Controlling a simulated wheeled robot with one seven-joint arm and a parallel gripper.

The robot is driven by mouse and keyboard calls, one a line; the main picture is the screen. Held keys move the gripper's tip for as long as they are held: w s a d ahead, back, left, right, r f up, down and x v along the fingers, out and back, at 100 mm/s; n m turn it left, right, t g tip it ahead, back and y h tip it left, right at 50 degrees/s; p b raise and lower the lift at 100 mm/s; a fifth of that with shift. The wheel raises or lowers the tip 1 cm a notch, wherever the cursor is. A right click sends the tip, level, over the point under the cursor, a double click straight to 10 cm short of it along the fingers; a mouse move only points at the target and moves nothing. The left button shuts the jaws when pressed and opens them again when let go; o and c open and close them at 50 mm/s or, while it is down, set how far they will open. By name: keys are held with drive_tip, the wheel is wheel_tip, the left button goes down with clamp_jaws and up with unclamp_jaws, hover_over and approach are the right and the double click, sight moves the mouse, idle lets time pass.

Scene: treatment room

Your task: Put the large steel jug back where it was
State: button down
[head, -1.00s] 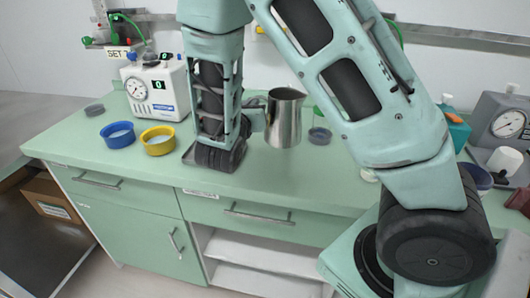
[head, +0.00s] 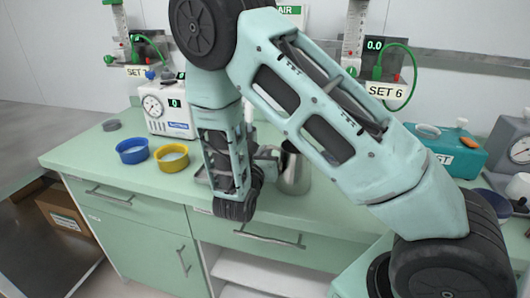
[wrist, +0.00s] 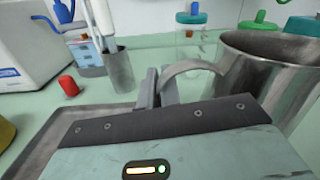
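The large steel jug (head: 296,176) is partly hidden behind my arm in the head view. In the wrist view the jug (wrist: 270,75) is at the right, roughly upright, its handle curving left to my fingers. My gripper (wrist: 156,88) has its two fingers close together at the handle's outer part and appears shut on it. The jug's base is out of the wrist view, so I cannot tell whether it touches the green counter (head: 330,212). In the head view my fingertips are hard to make out.
A grey tray (wrist: 95,118) lies left of the jug. A steel beaker (wrist: 120,72) and a red cap (wrist: 67,85) are beyond it. Blue (head: 132,152) and yellow (head: 171,159) bowls stand at left by a gauge unit (head: 166,108). A teal case (head: 445,150) is at right.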

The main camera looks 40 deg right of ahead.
drive_tip(key=c, duration=1.6)
unclamp_jaws()
drive_tip(key=shift+f, duration=0.1)
